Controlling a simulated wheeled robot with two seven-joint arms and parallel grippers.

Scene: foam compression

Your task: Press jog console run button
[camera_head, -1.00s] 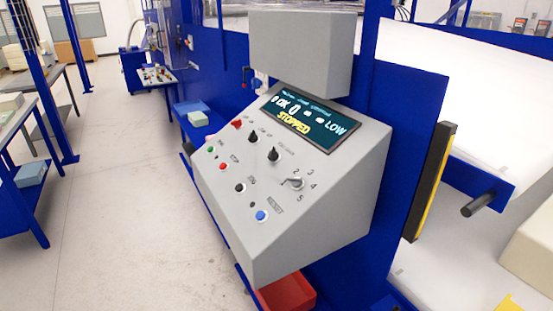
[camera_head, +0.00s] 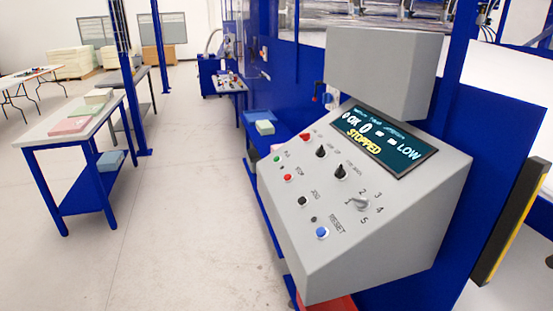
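The grey console (camera_head: 385,225) with a sloped face is mounted on the blue machine at the right. Its screen (camera_head: 384,140) reads "STOPPED", with "OK", "0" and "LOW" above. The green run button (camera_head: 277,159) is at the left edge of the sloped face, with a small label that seems to read "RUN". A red stop button (camera_head: 287,178), a black jog button (camera_head: 302,201) and a blue reset button (camera_head: 322,232) follow down the face. Black knobs (camera_head: 340,171), a red control (camera_head: 305,136) and a numbered selector (camera_head: 360,204) are also on it. Neither gripper is in view.
A blue-legged table (camera_head: 72,135) with foam blocks stands at the left. A grey box (camera_head: 385,70) overhangs the console's top. A red bin (camera_head: 330,303) is below the console. A yellow-black post (camera_head: 512,222) stands at right. The floor (camera_head: 185,200) between is clear.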

